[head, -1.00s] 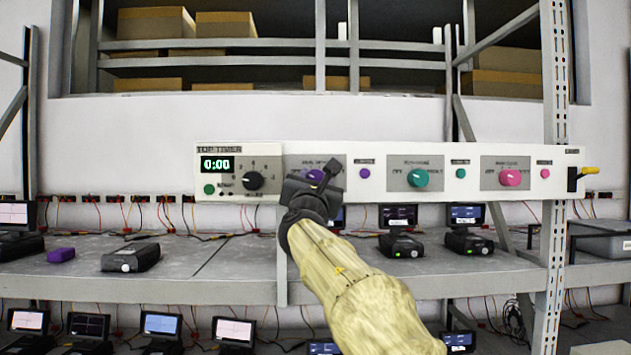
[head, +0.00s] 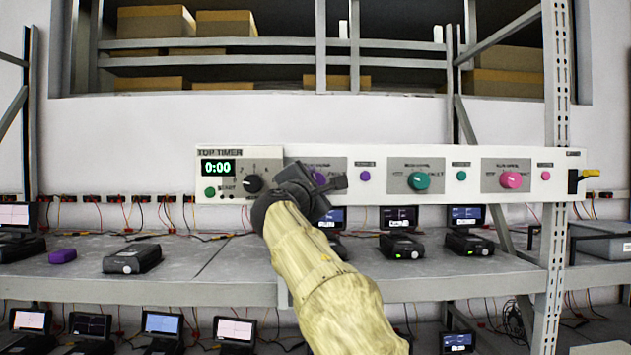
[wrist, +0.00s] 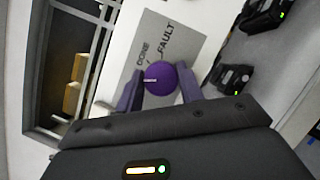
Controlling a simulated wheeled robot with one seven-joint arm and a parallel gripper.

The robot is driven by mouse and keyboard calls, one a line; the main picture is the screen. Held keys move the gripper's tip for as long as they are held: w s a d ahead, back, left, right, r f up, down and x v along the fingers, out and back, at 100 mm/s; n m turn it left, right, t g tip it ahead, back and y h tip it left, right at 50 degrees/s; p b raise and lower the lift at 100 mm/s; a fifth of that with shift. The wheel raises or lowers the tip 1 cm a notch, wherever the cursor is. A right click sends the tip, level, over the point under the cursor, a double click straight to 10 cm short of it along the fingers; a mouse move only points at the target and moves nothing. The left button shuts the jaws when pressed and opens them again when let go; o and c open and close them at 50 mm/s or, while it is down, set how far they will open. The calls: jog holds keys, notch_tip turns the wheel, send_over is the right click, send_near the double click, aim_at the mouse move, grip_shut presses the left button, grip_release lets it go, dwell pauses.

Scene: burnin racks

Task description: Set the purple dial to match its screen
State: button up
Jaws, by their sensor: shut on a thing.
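The purple dial (wrist: 168,80) sits on a grey plate (wrist: 165,35) in the wrist view, with DONE and FAULT labels beside it. Its white mark points to the picture's left, below the DONE label. My gripper (wrist: 160,86) has one finger on each side of the dial and is shut on it. In the head view, my gripper (head: 308,188) covers most of the plate, and only part of the purple dial (head: 318,177) shows. A small screen (head: 333,215) on the bench below is partly hidden behind my gripper; its text cannot be read.
The white panel (head: 375,190) also carries a black timer dial (head: 253,183), a teal dial (head: 419,181), a pink dial (head: 511,180) and small buttons. The timer display (head: 217,168) reads 0:00. A yellow-handled lever (head: 590,173) is at the right end. Devices stand on the bench below.

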dwell(0.3)
jog(key=o, duration=1)
jog(key=b+v, duration=0.9)
jog(key=v, duration=0.8)
jog(key=shift+s+b, duration=0.25)
jog(key=shift+b, duration=0.05)
jog(key=shift+a, duration=0.1)
